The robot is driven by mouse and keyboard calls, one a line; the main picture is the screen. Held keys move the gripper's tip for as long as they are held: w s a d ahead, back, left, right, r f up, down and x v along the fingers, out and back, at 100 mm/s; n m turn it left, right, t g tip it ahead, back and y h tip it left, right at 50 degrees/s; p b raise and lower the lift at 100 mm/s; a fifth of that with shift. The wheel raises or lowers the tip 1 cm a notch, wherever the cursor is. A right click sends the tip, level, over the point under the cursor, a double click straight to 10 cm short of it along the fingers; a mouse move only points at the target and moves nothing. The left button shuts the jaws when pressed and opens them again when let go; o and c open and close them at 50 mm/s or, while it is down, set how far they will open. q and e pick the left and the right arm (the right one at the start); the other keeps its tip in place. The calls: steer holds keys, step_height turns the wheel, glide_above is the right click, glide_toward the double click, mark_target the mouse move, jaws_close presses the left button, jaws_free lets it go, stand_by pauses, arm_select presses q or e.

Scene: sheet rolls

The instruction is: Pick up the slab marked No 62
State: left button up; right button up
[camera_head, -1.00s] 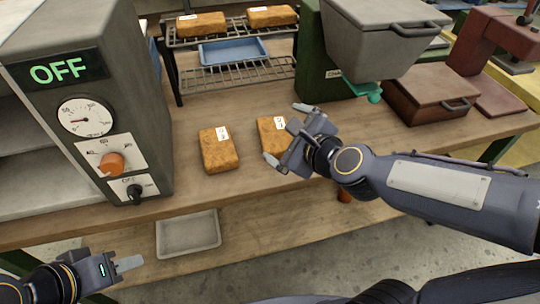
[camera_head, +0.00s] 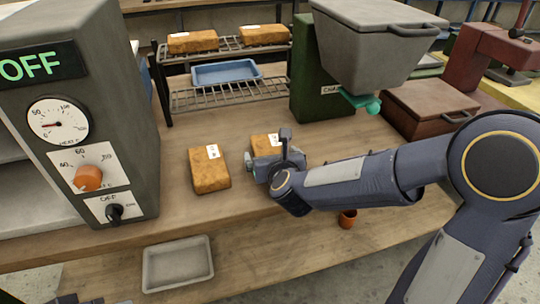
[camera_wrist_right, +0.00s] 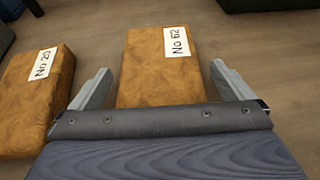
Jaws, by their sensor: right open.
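The slab marked No 62 (camera_wrist_right: 155,70) is a golden-brown block with a white label, lying flat on the wooden bench. In the right wrist view it sits between the two spread fingers of my right gripper (camera_wrist_right: 160,88), with a gap on each side. In the head view the same slab (camera_head: 262,141) is partly hidden by my right gripper (camera_head: 268,160), which is open at its near end. My left gripper (camera_head: 92,300) barely shows at the bottom left edge, and its fingers cannot be made out.
A slab marked No 20 (camera_wrist_right: 38,95) lies just left of it, also in the head view (camera_head: 209,173). A wire rack (camera_head: 215,97) with two more slabs and a blue tray (camera_head: 226,72) stands behind. A grey machine with dials (camera_head: 95,130) is at left.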

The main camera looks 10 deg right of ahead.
steer(key=shift+w, duration=0.15)
steer(key=c, duration=1.1)
steer(key=shift+c, duration=0.9)
steer(key=shift+r, duration=0.15)
